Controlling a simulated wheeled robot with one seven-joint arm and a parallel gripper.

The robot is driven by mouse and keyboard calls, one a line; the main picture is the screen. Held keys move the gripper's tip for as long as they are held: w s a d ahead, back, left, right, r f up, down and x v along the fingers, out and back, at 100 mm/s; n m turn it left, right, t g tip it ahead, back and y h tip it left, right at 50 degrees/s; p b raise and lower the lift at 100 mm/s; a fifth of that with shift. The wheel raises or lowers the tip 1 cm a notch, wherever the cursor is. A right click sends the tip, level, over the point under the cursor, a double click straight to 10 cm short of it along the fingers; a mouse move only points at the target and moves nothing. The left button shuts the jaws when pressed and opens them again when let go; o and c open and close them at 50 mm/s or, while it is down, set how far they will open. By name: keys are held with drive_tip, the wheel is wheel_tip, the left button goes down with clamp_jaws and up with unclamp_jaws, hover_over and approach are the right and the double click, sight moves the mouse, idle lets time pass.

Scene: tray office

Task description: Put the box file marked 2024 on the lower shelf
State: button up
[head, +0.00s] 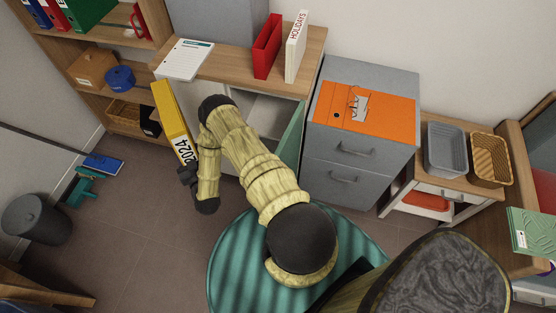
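The yellow box file (170,112) marked 2024 shows in the head view left of centre, tilted, in front of the low cabinet's left side. My gripper (188,175) is at its lower, near end by the 2024 label and appears shut on it; my wrist partly hides the fingers. No support shows under the file. The low cabinet (310,62) has a wooden top and an open pale inside with a shelf (268,104). Its green door (291,135) stands open on the right. My arm hides much of the lower inside.
A red file (267,46), a white HOLIDAYS file (296,46) and a paper sheet (185,59) are on the cabinet top. A grey drawer unit (338,150) with an orange file (365,108) stands right. A green striped round rug (232,255) and a bin (37,219) are on the floor.

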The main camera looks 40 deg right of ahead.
drive_tip(key=s+f+m+g+h+b, duration=0.1)
drive_tip(key=s+f+m+h+b, duration=0.15)
drive_tip(key=f+b, duration=1.2)
drive_tip(key=s+f+m+g+h+b, duration=0.2)
drive_tip(key=f+h+b, duration=0.2)
drive_tip(key=f+b, duration=1)
drive_tip(key=s+d+f+m+g+h+b, duration=0.2)
drive_tip(key=s+d+f+b, duration=0.2)
drive_tip(key=d+f+b, duration=0.3)
drive_tip(key=s+d+f+m+g+h+b, duration=0.2)
drive_tip(key=s+d+f+b, duration=0.3)
drive_tip(key=d+f+b, duration=0.3)
drive_tip(key=shift+d+b, duration=0.5)
drive_tip(key=shift+b, duration=0.05)
drive_tip(key=shift+f, duration=0.1)
drive_tip(key=shift+d, duration=0.1)
